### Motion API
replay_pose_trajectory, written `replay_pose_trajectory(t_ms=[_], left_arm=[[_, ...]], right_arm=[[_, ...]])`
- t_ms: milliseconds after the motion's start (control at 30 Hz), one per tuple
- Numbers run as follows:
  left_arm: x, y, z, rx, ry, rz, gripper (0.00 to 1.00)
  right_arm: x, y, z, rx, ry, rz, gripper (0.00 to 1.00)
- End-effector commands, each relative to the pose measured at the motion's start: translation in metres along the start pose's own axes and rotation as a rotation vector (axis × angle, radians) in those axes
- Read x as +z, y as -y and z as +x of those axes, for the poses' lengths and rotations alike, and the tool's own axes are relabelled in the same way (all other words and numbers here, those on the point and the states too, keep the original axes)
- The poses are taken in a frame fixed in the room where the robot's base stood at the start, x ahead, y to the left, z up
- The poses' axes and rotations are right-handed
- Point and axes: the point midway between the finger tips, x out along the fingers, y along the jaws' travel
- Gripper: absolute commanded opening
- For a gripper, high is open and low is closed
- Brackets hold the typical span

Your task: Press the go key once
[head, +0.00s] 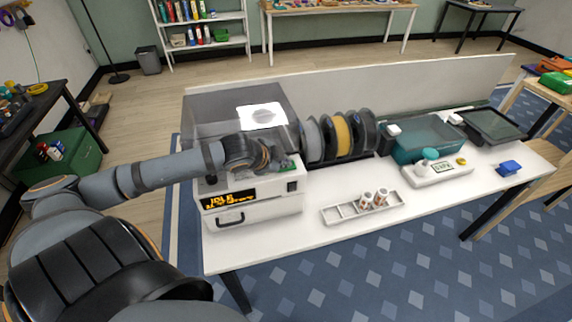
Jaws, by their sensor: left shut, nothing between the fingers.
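A white machine (267,207) stands at the left end of the white table, with an amber lit display, a dark drawer handle and a dark switch on its front. A small green part (291,163) shows on its top, right beside my left gripper; I cannot read whether it is the go key. My left gripper (276,165) is shut and empty, low over the machine's top. It partly hides that top, and I cannot tell whether it touches anything. My right gripper is not in view.
A spool rack (341,138) stands right of the machine. A white divided tray (338,212) with small spools lies in front. Further right are a white device with a display (437,172), a teal box (420,148) and a blue item (509,167).

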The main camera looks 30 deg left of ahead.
Motion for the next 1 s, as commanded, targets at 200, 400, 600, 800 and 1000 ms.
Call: replay_pose_trajectory(t_ms=[200,400,600,800,1000], left_arm=[[0.0,0.0,0.0,0.0,0.0,0.0,0.0],[0.003,-0.003,0.004,0.0,0.0,-0.001,0.0],[0.005,-0.005,0.006,0.0,0.001,0.0,0.0],[0.005,-0.005,0.006,0.001,0.002,-0.001,0.0],[0.002,0.0,0.001,0.001,0.002,-0.001,0.0]], right_arm=[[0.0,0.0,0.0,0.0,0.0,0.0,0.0],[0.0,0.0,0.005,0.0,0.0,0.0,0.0],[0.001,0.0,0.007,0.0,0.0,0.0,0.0],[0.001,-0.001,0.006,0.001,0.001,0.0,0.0],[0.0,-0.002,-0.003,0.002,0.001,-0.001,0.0]])
